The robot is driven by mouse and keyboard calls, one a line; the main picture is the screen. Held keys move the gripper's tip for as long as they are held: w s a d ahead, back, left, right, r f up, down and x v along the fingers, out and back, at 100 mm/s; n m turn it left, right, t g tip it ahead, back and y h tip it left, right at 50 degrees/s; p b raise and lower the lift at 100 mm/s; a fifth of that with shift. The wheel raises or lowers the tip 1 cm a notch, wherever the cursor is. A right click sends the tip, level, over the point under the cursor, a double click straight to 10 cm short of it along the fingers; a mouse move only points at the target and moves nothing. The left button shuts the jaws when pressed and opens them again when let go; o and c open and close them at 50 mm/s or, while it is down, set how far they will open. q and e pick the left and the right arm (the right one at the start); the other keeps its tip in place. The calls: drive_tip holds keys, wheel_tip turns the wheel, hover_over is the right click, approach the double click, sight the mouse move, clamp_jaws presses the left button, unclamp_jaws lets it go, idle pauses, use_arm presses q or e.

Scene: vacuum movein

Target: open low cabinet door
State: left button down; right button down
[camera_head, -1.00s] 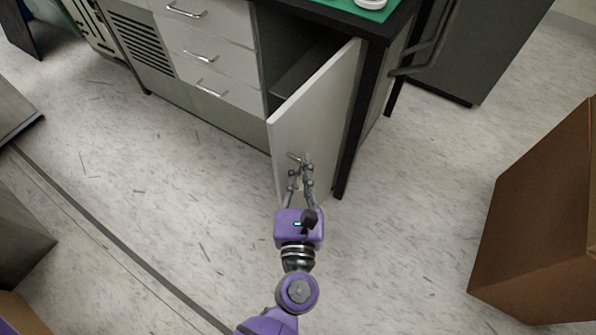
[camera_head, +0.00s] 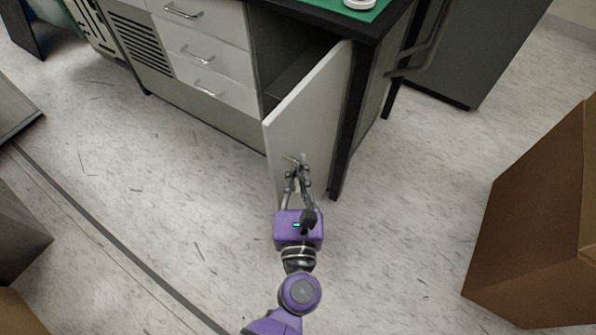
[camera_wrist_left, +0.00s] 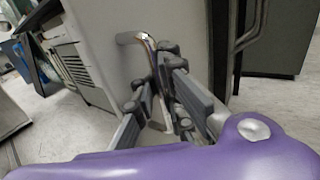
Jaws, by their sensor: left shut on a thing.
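The low cabinet door (camera_head: 312,118) is white and stands swung out from the cabinet, with the dark inside (camera_head: 283,58) showing behind it. My left gripper (camera_head: 297,168) is at the door's outer face, shut on the metal door handle. In the left wrist view the handle (camera_wrist_left: 147,42) is a shiny bar that runs down between the fingers of my left gripper (camera_wrist_left: 155,95). My right gripper is in neither view.
Drawers with metal handles (camera_head: 213,62) are left of the opening. A green mat (camera_head: 340,8) lies on the cabinet top. A brown box (camera_head: 540,225) stands at the right. A dark grey cabinet (camera_head: 480,50) is at the back right. The floor (camera_head: 150,190) around my arm is mostly clear.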

use_arm(q)
drive_tip(key=c, duration=2.2)
unclamp_jaws()
drive_tip(key=shift+s+a+f, duration=0.2)
drive_tip(key=shift+a+f, duration=0.1)
drive_tip(key=shift+o, duration=0.4)
drive_tip(key=shift+s+r, duration=0.1)
drive_tip(key=shift+r, duration=0.1)
drive_tip(key=shift+d, duration=0.1)
drive_tip(key=s+d, duration=0.1)
drive_tip(key=s, duration=1)
drive_tip(key=shift+s, duration=0.4)
